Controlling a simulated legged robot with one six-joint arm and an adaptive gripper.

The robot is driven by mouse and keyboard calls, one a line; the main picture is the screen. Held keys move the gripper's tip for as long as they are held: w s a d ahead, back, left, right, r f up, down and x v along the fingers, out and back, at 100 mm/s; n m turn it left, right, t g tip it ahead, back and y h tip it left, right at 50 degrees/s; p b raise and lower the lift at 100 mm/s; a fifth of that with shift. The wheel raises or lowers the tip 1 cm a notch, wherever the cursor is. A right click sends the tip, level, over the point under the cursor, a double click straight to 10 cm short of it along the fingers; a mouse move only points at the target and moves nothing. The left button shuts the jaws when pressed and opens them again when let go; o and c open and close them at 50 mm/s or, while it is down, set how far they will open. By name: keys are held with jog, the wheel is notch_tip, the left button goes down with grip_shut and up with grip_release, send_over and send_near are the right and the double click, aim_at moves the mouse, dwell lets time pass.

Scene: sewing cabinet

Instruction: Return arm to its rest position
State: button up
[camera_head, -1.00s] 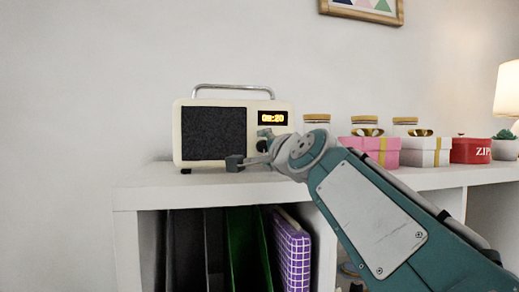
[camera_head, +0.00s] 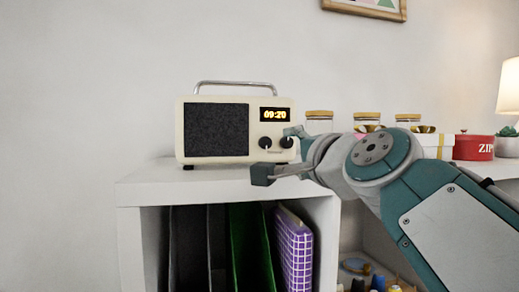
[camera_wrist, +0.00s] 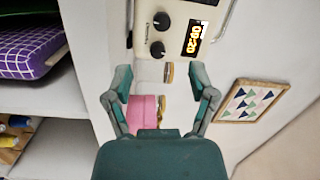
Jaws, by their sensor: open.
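My gripper (camera_head: 276,156) is in front of the right side of the cream radio in the head view, with my arm reaching in from the lower right. In the wrist view my gripper (camera_wrist: 159,82) has its two fingers spread apart, with nothing between them. The cream radio (camera_head: 186,165) stands upright on the white cabinet top. Its clock reads 09:20 and two dark knobs show below it. The radio also shows at the top of the wrist view (camera_wrist: 172,40). The gripper looks apart from the radio.
Several jars (camera_head: 319,122), a white gift box (camera_head: 437,146) and a red tin (camera_head: 473,147) stand right of the radio on the cabinet (camera_head: 150,190). A lamp (camera_head: 509,88) is at far right. Folders and a purple checked item (camera_head: 294,255) fill the shelf below. The cabinet top's left end is clear.

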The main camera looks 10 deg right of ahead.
jog(key=shift+s, duration=0.45)
jog(key=shift+f, duration=0.1)
jog(key=s+a+f+n+g, duration=0.2)
jog(key=s+f+n+g, duration=0.15)
jog(key=f, duration=0.85)
jog(key=s+a+f+n+g, duration=0.15)
jog(key=f+n+g, duration=0.3)
jog(key=f, duration=0.85)
jog(key=s+d+f+n+g+h, duration=0.1)
jog(key=s+f+n+g, duration=0.1)
jog(key=s+f, duration=0.3)
jog(key=s+d+f+n+g+h, duration=0.1)
jog(key=s+f+n, duration=0.3)
jog(key=f, duration=0.7)
jog(key=shift+s+d+g, duration=0.15)
jog(key=shift+s+g, duration=0.65)
